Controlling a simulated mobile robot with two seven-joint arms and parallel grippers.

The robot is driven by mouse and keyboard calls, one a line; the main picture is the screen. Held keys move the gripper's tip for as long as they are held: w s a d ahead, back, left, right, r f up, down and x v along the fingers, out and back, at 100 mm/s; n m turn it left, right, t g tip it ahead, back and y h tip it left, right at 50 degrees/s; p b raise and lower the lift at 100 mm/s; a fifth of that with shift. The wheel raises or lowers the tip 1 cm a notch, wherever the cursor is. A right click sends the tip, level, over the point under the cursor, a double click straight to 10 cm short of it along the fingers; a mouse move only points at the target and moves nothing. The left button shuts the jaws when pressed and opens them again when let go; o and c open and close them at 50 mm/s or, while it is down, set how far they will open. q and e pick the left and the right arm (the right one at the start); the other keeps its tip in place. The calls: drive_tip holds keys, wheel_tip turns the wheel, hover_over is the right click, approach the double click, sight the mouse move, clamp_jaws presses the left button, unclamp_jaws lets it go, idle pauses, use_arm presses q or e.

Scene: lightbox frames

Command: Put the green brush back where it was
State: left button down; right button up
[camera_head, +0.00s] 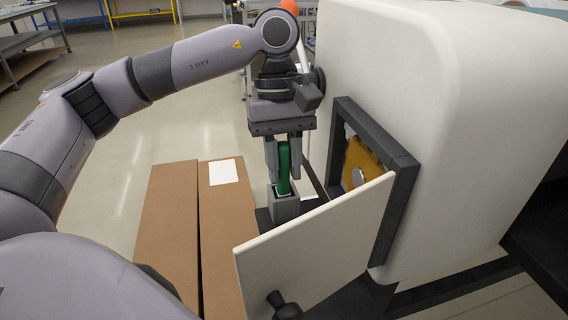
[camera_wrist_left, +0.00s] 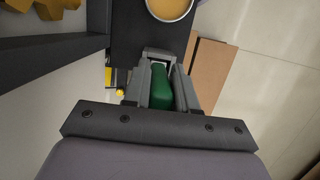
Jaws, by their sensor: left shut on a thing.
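The green brush (camera_head: 283,167) is upright between the fingers of my left gripper (camera_head: 284,160), which is shut on it. In the head view its lower end meets the open top of a small grey square holder (camera_head: 286,211); it looks to be inside the rim, but how deep is hidden. In the left wrist view the green brush (camera_wrist_left: 161,88) lies between the two grey fingers. My right gripper is in neither view.
A white hinged door (camera_head: 315,245) with a black knob (camera_head: 284,305) stands open in front. Behind it is a dark-framed opening (camera_head: 400,185) in a large white housing (camera_head: 400,80). A brown carton (camera_head: 170,220) is left of the holder. A round orange-filled container (camera_wrist_left: 170,8) shows in the wrist view.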

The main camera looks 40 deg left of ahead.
use_arm(q)
drive_tip(key=c, duration=1.3)
unclamp_jaws()
drive_tip(key=shift+f, duration=0.15)
drive_tip(key=shift+c, duration=0.2)
drive_tip(key=o, duration=0.4)
drive_tip(key=shift+o, duration=0.2)
drive_tip(key=shift+r, duration=0.5)
drive_tip(key=p+v, duration=0.3)
drive_tip(key=v, duration=0.8)
drive_tip(key=shift+r, duration=0.25)
